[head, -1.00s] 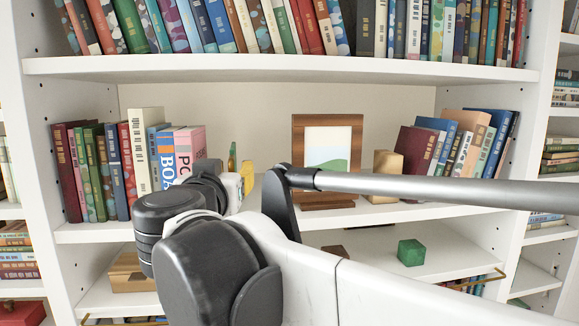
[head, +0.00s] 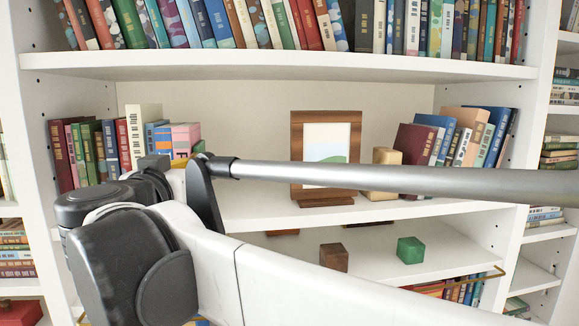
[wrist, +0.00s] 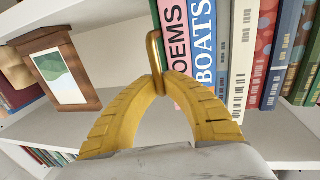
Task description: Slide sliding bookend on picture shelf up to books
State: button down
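The sliding bookend shows in the wrist view as a thin green plate (wrist: 164,22) with a brass loop handle (wrist: 154,48). It stands right beside the pink POEMS book (wrist: 178,45); any small gap is hard to judge. The blue BOATS book (wrist: 203,45) is on that book's other side. My gripper (wrist: 158,86) has its yellow fingertips together on the brass handle. In the head view a bit of green and brass (head: 199,147) shows just right of the pink book (head: 185,131). My wrist and arm hide the lower part there.
A wooden picture frame (head: 326,150) stands mid-shelf, with a wooden block (head: 383,172) to its right against leaning books (head: 415,142). The picture shelf (head: 262,205) is bare between bookend and frame. Another shelf with books is above; a brown cube (head: 334,257) and green cube (head: 410,250) sit below.

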jog(key=shift+d, duration=0.1)
jog(key=c, duration=1.5)
grip_release()
jog(key=shift+s, duration=0.1)
jog(key=s, duration=1.2)
jog(key=shift+d, duration=0.25)
jog(key=shift+w+f, duration=0.1)
